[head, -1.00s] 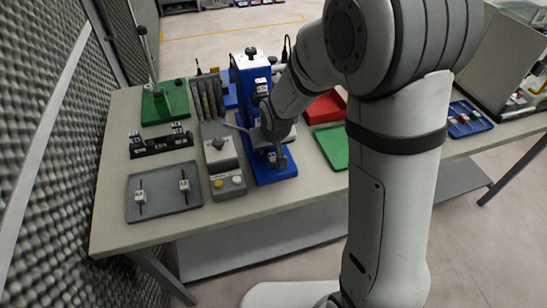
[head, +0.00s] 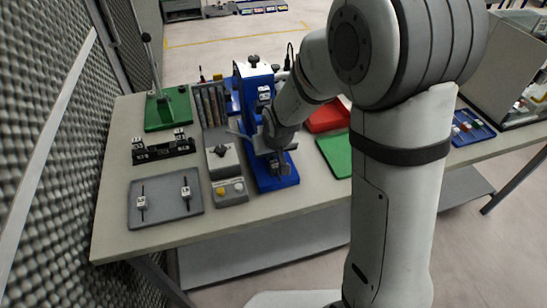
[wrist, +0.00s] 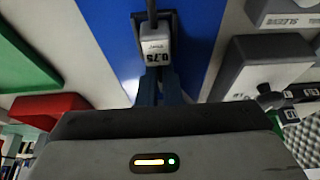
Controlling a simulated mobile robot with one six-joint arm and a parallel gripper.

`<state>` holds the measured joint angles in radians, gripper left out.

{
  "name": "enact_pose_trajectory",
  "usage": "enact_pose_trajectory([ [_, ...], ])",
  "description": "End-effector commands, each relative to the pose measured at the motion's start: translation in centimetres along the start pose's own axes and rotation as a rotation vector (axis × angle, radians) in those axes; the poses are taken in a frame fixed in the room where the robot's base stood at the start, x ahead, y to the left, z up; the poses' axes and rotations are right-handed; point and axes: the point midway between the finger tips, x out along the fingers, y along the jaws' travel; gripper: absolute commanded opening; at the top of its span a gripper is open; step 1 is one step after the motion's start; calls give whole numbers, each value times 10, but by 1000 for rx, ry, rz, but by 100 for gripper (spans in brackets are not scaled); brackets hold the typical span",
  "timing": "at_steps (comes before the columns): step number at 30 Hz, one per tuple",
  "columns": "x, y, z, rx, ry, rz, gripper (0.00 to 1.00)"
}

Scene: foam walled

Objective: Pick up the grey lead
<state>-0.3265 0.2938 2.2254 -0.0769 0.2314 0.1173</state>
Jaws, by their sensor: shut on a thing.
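The grey lead (wrist: 156,50) shows in the wrist view as a small light-grey block marked 0.75, with a dark stem running up from it. It is at the fingertips of my gripper (wrist: 158,84), which is shut on it. In the head view my gripper (head: 281,163) is low in front of the blue press (head: 252,100), above its blue base. The lead is hard to make out there behind the fingers. Most of the stem is out of the wrist view.
A grey tray (head: 153,222) with two tagged black leads lies at the front left. Near it are a grey button box (head: 229,193) and a black rack (head: 162,151). A green mat (head: 337,158) and a red bin (head: 325,119) lie right of the press.

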Motion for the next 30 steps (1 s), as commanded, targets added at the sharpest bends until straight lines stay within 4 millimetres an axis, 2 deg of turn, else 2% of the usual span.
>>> enact_pose_trajectory([
  [5, -12, 0, -6, 0, 4, 0, 0],
  [10, -34, 0, -14, 1, 6, 0, 0],
  [14, -41, 0, 15, 1, 2, 0, 0],
  [25, -79, 0, 107, 1, 4, 0, 0],
  [30, -87, 0, 133, 1, 7, 0, 0],
])
